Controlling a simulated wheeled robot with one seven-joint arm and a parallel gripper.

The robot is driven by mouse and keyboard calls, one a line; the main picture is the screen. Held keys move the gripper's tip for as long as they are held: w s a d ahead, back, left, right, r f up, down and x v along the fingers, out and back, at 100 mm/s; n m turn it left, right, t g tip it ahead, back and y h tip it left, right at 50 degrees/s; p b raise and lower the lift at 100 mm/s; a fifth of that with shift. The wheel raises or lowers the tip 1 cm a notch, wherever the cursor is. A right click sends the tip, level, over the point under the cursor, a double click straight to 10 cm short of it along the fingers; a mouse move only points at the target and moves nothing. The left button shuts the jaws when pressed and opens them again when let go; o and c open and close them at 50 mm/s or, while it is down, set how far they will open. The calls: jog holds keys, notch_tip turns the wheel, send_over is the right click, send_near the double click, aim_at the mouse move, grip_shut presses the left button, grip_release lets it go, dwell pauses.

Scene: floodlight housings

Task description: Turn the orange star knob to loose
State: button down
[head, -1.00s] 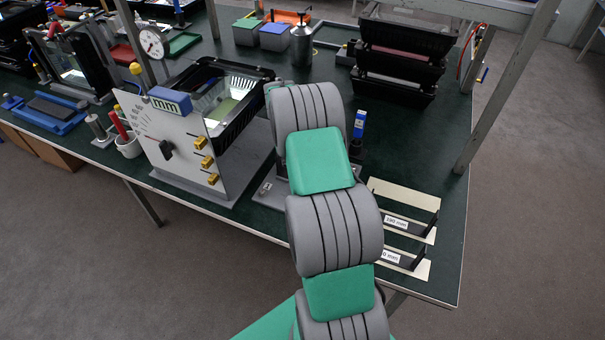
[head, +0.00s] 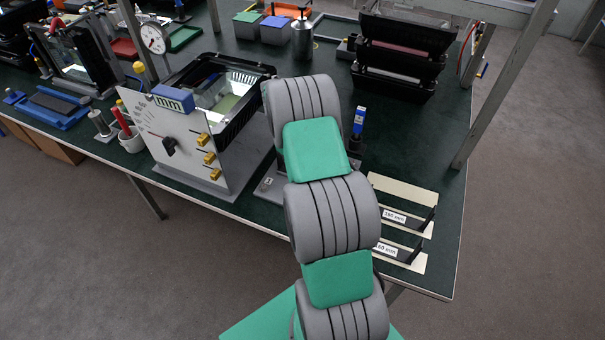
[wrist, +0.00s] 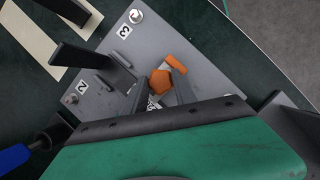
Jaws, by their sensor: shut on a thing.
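The orange star knob (wrist: 160,82) shows in the wrist view on a grey triangular plate marked 2 and 3 (wrist: 125,52). A second orange part, a short bar-like piece (wrist: 176,63), shows beside it and may belong to the same knob. My gripper (wrist: 163,90) is at the knob and shut on it; its green body fills the lower picture and hides part of the grip. Any mark telling how far the knob is turned is not readable. In the head view my arm hides the knob, and only an edge of the grey plate (head: 267,187) shows.
A black upright post (wrist: 92,62) stands close to the knob. A blue-handled tool (head: 358,122) stands just right of my arm. A white panel with a black switch (head: 185,150) and a black housing (head: 240,115) are to the left. Labelled black brackets (head: 410,222) lie right.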

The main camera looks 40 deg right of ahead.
jog(key=c, duration=1)
grip_release()
jog(key=v, duration=0.7)
jog(key=shift+r+p, duration=0.35)
jog(key=shift+r, duration=0.05)
jog(key=shift+w, duration=0.1)
